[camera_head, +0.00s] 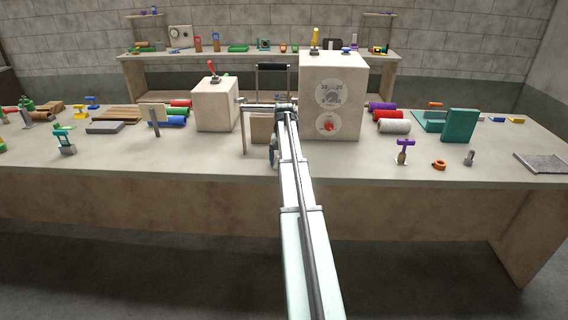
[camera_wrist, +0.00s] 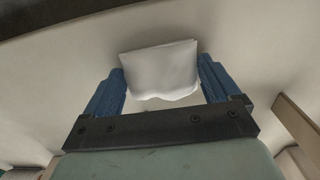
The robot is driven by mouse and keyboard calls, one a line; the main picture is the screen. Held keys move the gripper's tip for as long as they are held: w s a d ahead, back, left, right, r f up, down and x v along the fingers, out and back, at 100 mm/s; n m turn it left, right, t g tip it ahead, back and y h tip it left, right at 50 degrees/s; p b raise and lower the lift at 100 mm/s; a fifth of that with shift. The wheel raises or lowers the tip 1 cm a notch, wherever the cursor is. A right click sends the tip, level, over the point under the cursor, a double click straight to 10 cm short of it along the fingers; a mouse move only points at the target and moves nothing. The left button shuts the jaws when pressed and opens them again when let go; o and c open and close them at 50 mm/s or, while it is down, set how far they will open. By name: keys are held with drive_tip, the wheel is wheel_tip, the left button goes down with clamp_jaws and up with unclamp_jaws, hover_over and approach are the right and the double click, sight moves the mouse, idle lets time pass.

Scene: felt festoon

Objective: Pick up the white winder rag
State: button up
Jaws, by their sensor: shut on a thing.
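The white winder rag (camera_wrist: 160,68) shows in the wrist view as a pale folded cloth with a wavy lower edge. It sits between the two blue ribbed fingers of my gripper (camera_wrist: 162,80), which is shut on it. In the head view my gripper (camera_head: 274,152) is mostly hidden behind my arm, near the front middle of the bench (camera_head: 210,165). I cannot make out the rag there. Exactly how much of the cloth is between the fingers is hard to tell.
A beige box with dials (camera_head: 344,95) stands just right of my arm, and a smaller beige box (camera_head: 215,105) with a red-handled lever stands left. Coloured rolls (camera_head: 390,115) lie at right. The bench's front strip is mostly clear.

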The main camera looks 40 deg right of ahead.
drive_tip(key=shift+c, duration=0.2)
wheel_tip(320, 180, up, 10)
drive_tip(key=shift+r, duration=0.1)
idle(0.5)
